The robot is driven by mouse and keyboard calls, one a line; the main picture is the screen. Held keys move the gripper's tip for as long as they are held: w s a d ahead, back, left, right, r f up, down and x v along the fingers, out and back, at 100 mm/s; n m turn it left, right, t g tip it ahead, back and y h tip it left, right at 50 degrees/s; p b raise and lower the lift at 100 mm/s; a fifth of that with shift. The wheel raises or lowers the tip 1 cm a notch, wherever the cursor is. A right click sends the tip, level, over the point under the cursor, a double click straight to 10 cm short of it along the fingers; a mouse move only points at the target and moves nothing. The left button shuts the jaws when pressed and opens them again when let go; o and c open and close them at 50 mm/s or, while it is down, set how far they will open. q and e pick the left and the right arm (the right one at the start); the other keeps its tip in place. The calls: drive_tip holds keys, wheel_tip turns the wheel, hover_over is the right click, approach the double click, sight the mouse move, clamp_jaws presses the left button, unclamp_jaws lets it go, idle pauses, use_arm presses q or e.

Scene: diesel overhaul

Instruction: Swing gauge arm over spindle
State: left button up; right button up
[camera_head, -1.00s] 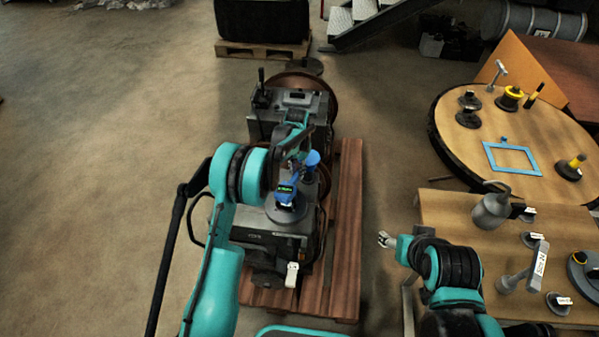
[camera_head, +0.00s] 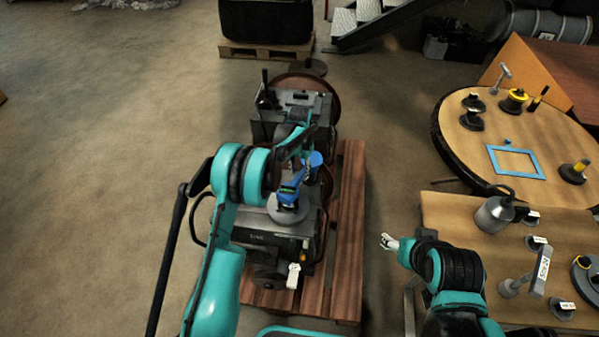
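The gauge arm (camera_head: 292,184) is a blue piece with a small green display, above a round grey disc (camera_head: 288,210) on the grey engine block (camera_head: 262,238). A blue round cap (camera_head: 315,159) sits just behind it. I cannot make out the spindle for certain. My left gripper (camera_head: 305,160) reaches in from the left and is right at the blue parts; its fingers are small and partly hidden by my arm, so I cannot tell open from shut. My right gripper (camera_head: 387,241) is away from the engine, left of the wooden table, its fingers small and apparently empty.
The engine stands on a reddish wooden pallet (camera_head: 346,210). At right, a rectangular table (camera_head: 450,207) holds an oil can (camera_head: 494,215) and labelled parts. Behind it, a round table (camera_head: 465,150) carries a blue frame (camera_head: 515,161) and several black-and-yellow tools. The floor at left is clear.

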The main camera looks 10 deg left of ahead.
sight(299, 174)
use_arm(q)
wheel_tip(299, 174, up, 11)
idle(0.3)
drive_tip(key=shift+r, duration=0.1)
drive_tip(key=s+a+r+n+t, duration=0.1)
drive_tip(key=s+a+r+t, duration=0.1)
drive_tip(key=s+r, duration=0.55)
drive_tip(key=s+a+r+n+t, duration=0.1)
drive_tip(key=s+a+r+t, duration=0.1)
drive_tip(key=s+r, duration=0.6)
drive_tip(key=s+a+f+n+t, duration=0.1)
drive_tip(key=s+f, duration=0.1)
drive_tip(key=s, duration=0.7)
drive_tip(key=s+a+f+n+t, duration=0.1)
drive_tip(key=s+f+t, duration=0.1)
drive_tip(key=s, duration=0.8)
drive_tip(key=shift+s+a+f+n, duration=0.2)
drive_tip(key=shift+s+f+n, duration=0.1)
drive_tip(key=shift+f, duration=0.15)
